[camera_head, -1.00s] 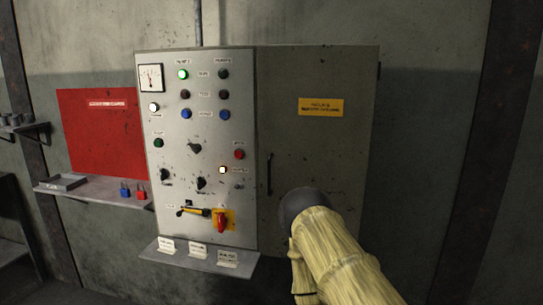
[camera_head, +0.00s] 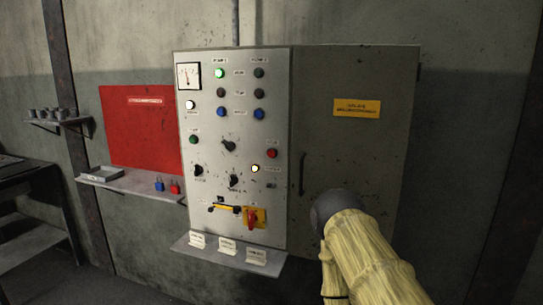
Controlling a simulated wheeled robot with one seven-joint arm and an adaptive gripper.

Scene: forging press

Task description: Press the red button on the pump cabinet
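The grey pump cabinet (camera_head: 235,130) stands against the wall, with a control panel on its left part and a plain door on its right. The red button (camera_head: 272,153) is at the right edge of the panel, about mid-height, above a lit white lamp (camera_head: 255,168). A green button (camera_head: 193,139) sits at the left at similar height. My arm, in a yellowish cover, reaches up from the lower right in front of the cabinet door. No gripper fingers can be made out at its dark, rounded end. The red button is not covered by the arm.
A red-handled switch on a yellow plate (camera_head: 254,217) and a yellow-black lever (camera_head: 225,207) are low on the panel. A small shelf (camera_head: 228,254) with label cards juts out below. A door handle (camera_head: 302,174) is near my arm. A side shelf (camera_head: 130,184) holds padlocks.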

